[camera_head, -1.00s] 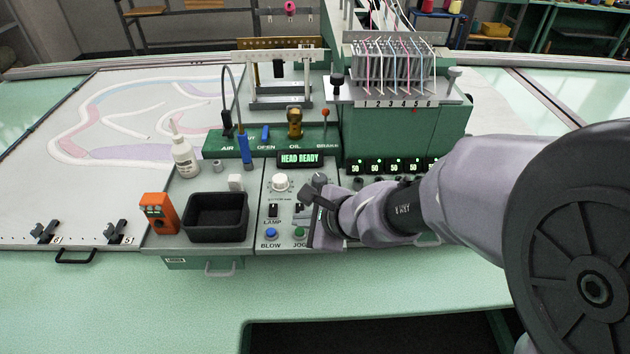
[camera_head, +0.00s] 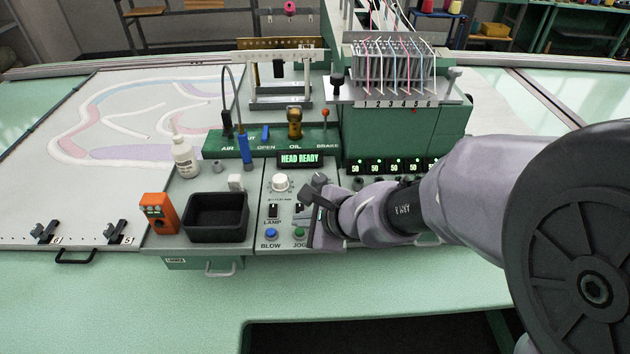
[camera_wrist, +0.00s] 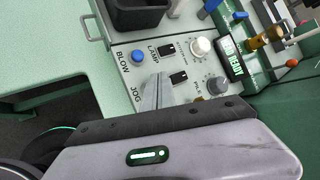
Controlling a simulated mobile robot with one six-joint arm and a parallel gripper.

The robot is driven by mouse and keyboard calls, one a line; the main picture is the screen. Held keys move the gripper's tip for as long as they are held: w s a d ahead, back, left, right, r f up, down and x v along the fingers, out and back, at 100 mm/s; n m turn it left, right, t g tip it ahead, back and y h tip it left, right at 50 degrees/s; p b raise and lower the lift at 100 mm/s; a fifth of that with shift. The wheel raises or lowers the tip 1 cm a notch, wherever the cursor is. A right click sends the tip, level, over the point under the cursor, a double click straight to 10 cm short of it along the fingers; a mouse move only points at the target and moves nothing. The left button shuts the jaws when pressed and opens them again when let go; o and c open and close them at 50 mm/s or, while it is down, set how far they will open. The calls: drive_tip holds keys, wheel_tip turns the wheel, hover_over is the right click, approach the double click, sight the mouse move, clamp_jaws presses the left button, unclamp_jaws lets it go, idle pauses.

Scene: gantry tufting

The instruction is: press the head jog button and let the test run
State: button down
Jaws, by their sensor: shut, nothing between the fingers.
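The green JOG button (camera_head: 299,233) sits on the grey control panel (camera_head: 270,203), right of the blue BLOW button (camera_head: 271,233). In the head view it shows just left of my gripper (camera_head: 309,240). My gripper is shut and empty, pointing down at the panel. In the wrist view its fingers (camera_wrist: 156,88) lie over the spot beside the JOG label, and the button is hidden. I cannot tell whether the fingertips touch it. The display (camera_head: 299,159) reads HEAD READY in green.
A LAMP switch (camera_head: 273,210) and white knob (camera_head: 281,183) are close by. A black bin (camera_head: 216,217), an orange device (camera_head: 158,213) and a white bottle (camera_head: 184,156) stand left. The threaded tufting head (camera_head: 394,70) is behind. The green table front is clear.

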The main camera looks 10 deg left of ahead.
sight(303, 236)
drive_tip(key=shift+f, duration=0.15)
drive_tip(key=shift+f+b, duration=0.25)
drive_tip(key=shift+b, duration=0.3)
drive_tip(key=shift+f+b, duration=0.55)
drive_tip(key=shift+b, duration=0.05)
idle(0.7)
drive_tip(key=shift+r, duration=0.15)
drive_tip(key=shift+r+p, duration=0.8)
drive_tip(key=shift+r, duration=0.05)
wheel_tip(303, 236, up, 5)
drive_tip(key=p, duration=0.4)
